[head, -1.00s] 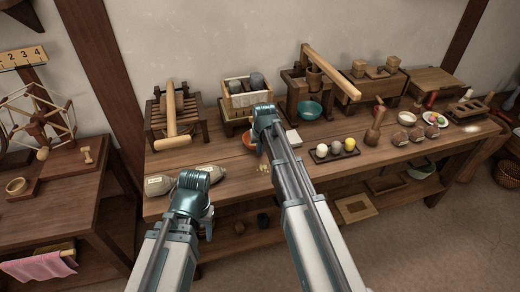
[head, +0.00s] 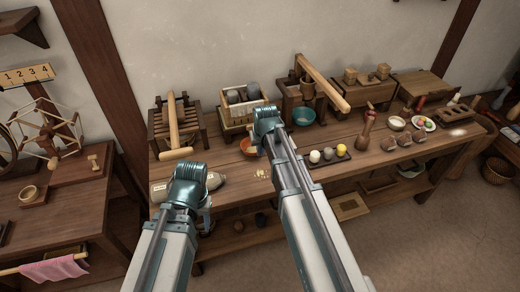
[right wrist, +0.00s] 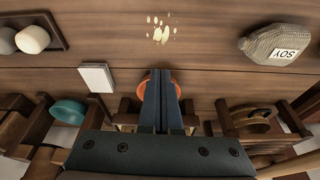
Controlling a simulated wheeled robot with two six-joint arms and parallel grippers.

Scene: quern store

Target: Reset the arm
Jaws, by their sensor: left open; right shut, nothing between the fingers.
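My right gripper (right wrist: 162,98) is shut and empty in the right wrist view, its two fingers side by side above the bench. An orange bowl (right wrist: 171,82) shows partly behind the fingers, which hide much of it. In the head view, the right gripper (head: 262,148) is over the bench just right of the orange bowl (head: 247,148). My left gripper (head: 207,213) is open in the head view, near the front edge of the bench and in front of the grey sacks. Its fingers are small and partly hidden by its wrist. I see nothing held in it.
The bench (head: 340,187) is crowded. A SOY sack (right wrist: 278,46), pale flakes (right wrist: 160,29), a white block (right wrist: 97,77) and a teal bowl (right wrist: 69,113) surround the right gripper. A tray of balls (head: 328,158) lies to its right. A side table (head: 75,205) stands left.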

